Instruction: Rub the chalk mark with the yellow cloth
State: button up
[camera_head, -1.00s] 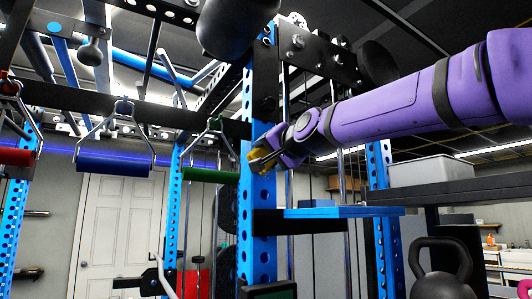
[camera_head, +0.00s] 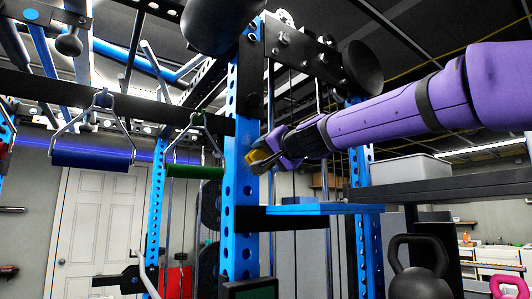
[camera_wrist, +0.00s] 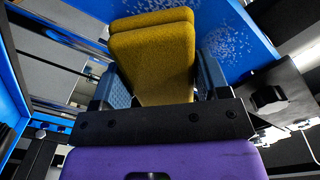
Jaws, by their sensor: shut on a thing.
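The yellow cloth (camera_wrist: 150,55) is a folded pad between the fingers of my gripper (camera_wrist: 162,85) in the wrist view. My gripper is shut on it. In the head view the cloth (camera_head: 259,156) shows at the end of my purple arm, by the right edge of a blue rack upright. The chalk mark (camera_wrist: 228,42) is a patch of white specks on a blue surface at the top of the wrist view, just beyond and right of the cloth. The cloth hides part of that surface. I cannot tell if they touch. The mark is not visible in the head view.
The perforated blue upright (camera_head: 238,170) stands left of my gripper. A blue shelf (camera_head: 330,209) lies below it. A grey bin (camera_head: 409,168) sits on a dark shelf at right. Kettlebells (camera_head: 415,270) stand lower right. Handles (camera_head: 92,159) hang at left.

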aim_at(255, 158)
jog(key=shift+s+f, duration=0.1)
jog(key=shift+f, duration=0.7)
jog(key=shift+s+a, duration=0.55)
jog(key=shift+a, duration=0.3)
jog(key=shift+s+a, duration=0.5)
jog(key=shift+a, duration=0.3)
jog(key=shift+v, duration=2.95)
jog(key=v, duration=0.3)
jog(key=shift+w+d, duration=0.1)
jog(key=shift+d, duration=0.05)
